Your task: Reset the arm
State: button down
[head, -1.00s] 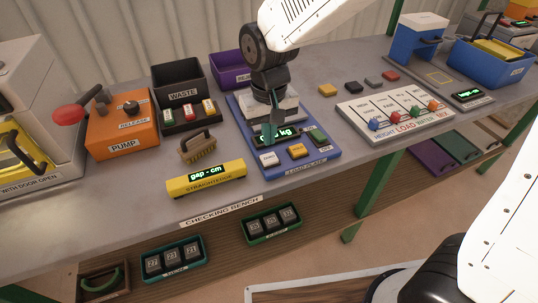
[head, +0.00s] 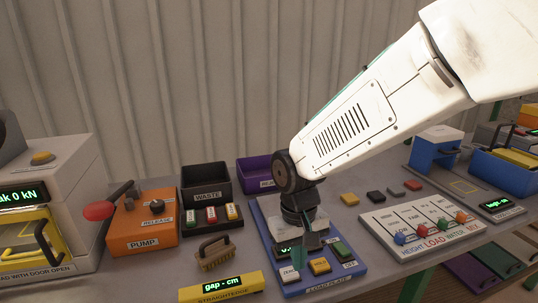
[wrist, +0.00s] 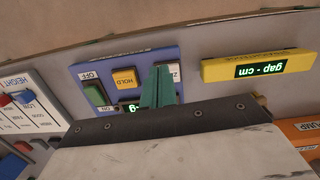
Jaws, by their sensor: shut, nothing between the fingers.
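My gripper (head: 300,258) points down over the front part of the blue load plate unit (head: 262,212). Its dark green fingers are together and empty. They hang by the plate's small display, between the white zero button (head: 288,274) and the yellow hold button (head: 319,266). In the wrist view the shut fingers (wrist: 158,85) hide part of the display and of the zero button. I cannot tell whether the tips touch anything. The yellow hold button (wrist: 124,78) and the green on/off switch (wrist: 95,96) show beside them.
A yellow straightedge unit (head: 221,287) and a brush (head: 215,253) lie left of the plate. The orange pump (head: 145,226) and black waste bin (head: 207,185) stand further left. Small coloured blocks (head: 375,196) and a white slider board (head: 425,228) are to the right.

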jog(key=s+d+r+m+t, duration=0.1)
jog(key=s+d+r+m, duration=0.1)
jog(key=s+d+r, duration=0.4)
jog(key=s+d+r+m+t, duration=0.1)
jog(key=s+d+r, duration=0.5)
jog(key=s+d, duration=0.5)
jog(key=shift+d+r+m+y, duration=0.3)
jog(key=shift+d+m, duration=0.1)
jog(key=shift+d, duration=0.85)
